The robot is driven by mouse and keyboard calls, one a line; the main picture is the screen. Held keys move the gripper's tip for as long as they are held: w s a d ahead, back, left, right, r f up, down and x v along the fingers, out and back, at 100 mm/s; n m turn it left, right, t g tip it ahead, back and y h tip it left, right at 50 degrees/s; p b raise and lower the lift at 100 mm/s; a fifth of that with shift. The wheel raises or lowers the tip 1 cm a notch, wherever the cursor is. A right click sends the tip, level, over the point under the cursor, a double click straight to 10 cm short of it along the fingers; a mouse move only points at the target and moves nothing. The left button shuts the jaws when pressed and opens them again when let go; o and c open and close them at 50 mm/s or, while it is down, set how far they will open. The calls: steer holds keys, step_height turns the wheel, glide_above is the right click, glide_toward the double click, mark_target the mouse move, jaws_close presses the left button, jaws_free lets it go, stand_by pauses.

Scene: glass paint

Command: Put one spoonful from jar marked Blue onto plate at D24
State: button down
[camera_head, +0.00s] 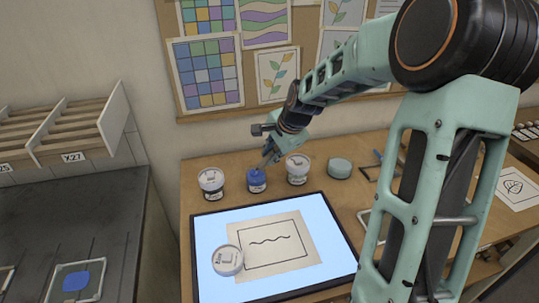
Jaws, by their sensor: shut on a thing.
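A small jar with blue contents (257,181) stands on the wooden table behind the light panel; its label is too small to read. My gripper (266,158) is right above this jar, pointing down. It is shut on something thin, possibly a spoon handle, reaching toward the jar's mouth. The fingers hide most of it, and I cannot tell whether its end is inside the jar. No plate marked D24 can be made out.
A clear pane with a blue patch (77,281) lies lower left, below a rack labelled Y27 (75,157).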

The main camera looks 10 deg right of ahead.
steer(key=shift+s+d+r+p, duration=0.2)
steer(key=shift+d+r+p, duration=0.15)
steer(key=shift+r+p, duration=0.25)
steer(key=shift+s+d+r+p, duration=0.25)
steer(key=shift+d+r+p, duration=0.2)
steer(key=shift+r, duration=0.2)
steer(key=shift+s+d+r+p, duration=0.2)
steer(key=shift+d+r+p, duration=0.1)
steer(key=shift+r+p, duration=0.35)
steer(key=shift+r+p, duration=1.6)
steer(key=shift+r, duration=0.7)
steer(key=shift+f, duration=0.1)
